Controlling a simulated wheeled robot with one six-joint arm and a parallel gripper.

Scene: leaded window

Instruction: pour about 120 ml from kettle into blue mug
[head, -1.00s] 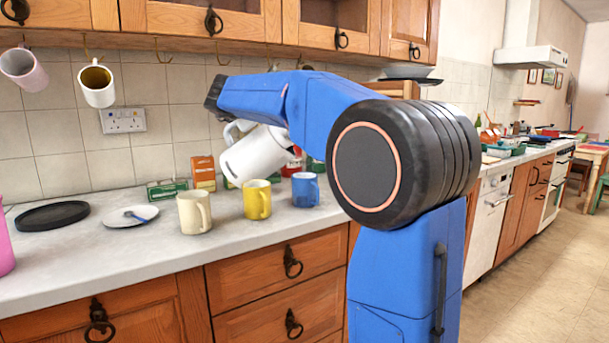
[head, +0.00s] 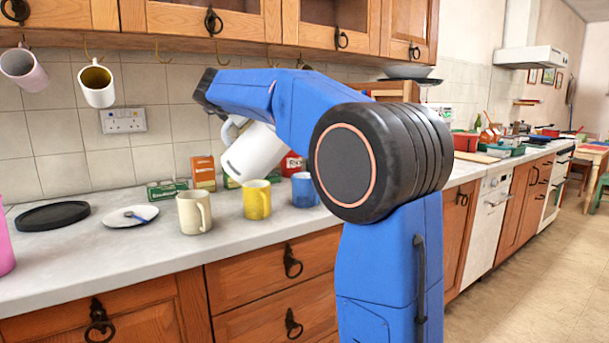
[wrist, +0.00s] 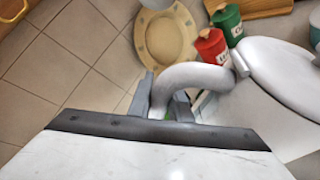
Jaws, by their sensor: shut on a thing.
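The white kettle (head: 255,154) is held tilted in the air above the counter, behind and above the yellow mug. In the wrist view my gripper (wrist: 172,108) is shut on the handle (wrist: 195,76) of the kettle; in the head view my arm hides the jaws. The blue mug (head: 304,190) stands upright on the counter, partly hidden by my arm. The yellow mug (head: 257,199) stands to its left, and the cream mug (head: 194,212) further left. I see no stream of liquid, and the inside of the blue mug cannot be seen.
A white plate with a spoon (head: 130,215) and a black round plate (head: 52,216) lie on the left of the counter. Small boxes (head: 203,172) stand near the tiled wall. Mugs (head: 97,85) hang from hooks under the cupboards. The counter front is clear.

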